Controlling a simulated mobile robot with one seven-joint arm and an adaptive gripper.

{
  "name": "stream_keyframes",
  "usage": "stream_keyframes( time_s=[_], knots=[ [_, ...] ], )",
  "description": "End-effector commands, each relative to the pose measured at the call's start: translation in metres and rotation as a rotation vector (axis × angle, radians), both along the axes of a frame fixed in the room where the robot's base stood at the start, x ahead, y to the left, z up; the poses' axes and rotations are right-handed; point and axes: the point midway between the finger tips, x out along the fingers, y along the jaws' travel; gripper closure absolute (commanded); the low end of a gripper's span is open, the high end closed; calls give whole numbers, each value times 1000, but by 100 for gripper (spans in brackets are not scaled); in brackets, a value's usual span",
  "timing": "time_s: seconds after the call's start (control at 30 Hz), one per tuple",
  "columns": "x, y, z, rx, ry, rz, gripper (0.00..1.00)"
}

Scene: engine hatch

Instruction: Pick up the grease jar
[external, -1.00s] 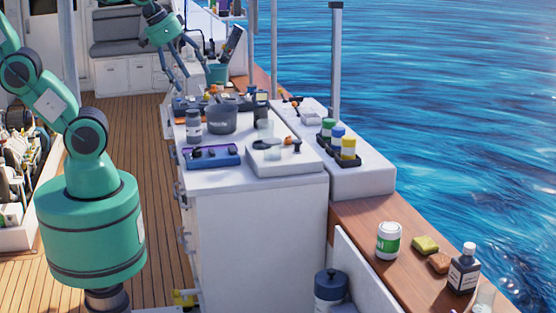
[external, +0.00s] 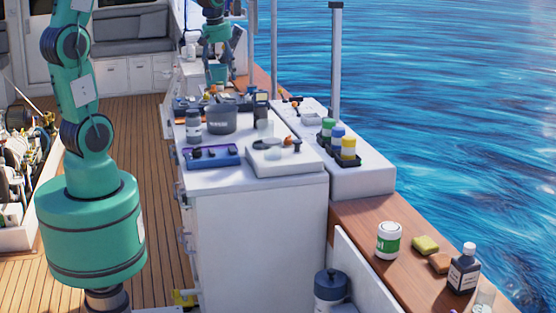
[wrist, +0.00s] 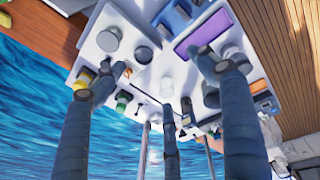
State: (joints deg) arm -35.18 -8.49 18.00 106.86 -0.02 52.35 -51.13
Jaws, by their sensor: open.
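No label readable here names the grease jar, so I cannot tell which jar it is. A dark jar with a grey label (external: 193,126) stands upright at the left of the white counter top. A white jar with a green label (external: 388,241) stands on the wooden ledge at the front right. My gripper (external: 217,62) is at the far end of the counter in the external view, pointing down, well apart from both jars. In the wrist view my gripper (wrist: 150,85) has its fingers spread wide, with nothing held between them. The fingers hide part of the counter top there.
A dark pot (external: 222,117), a blue tray (external: 213,156) and a white device (external: 284,158) crowd the counter. Capped bottles (external: 338,137) stand in a black holder to the right. A metal post (external: 335,60) rises behind them.

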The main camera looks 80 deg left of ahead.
Motion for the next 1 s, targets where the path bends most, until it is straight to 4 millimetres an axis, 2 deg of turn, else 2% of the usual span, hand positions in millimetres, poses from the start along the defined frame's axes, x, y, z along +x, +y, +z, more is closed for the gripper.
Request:
stream_keyframes(
  time_s=[0.03,0.27,0.4,0.6,0.7,0.8,1.0],
  knots=[
    [-1,25,-13,-17,11,73,27],
    [-14,123,-68,-81,40,397,27],
    [-33,181,-107,-117,57,594,27],
    [-67,247,-159,-158,77,837,27],
    [-81,268,-177,-171,83,920,27],
    [-89,279,-187,-179,87,968,27],
    [-94,285,-193,-182,89,993,27]
  ],
)
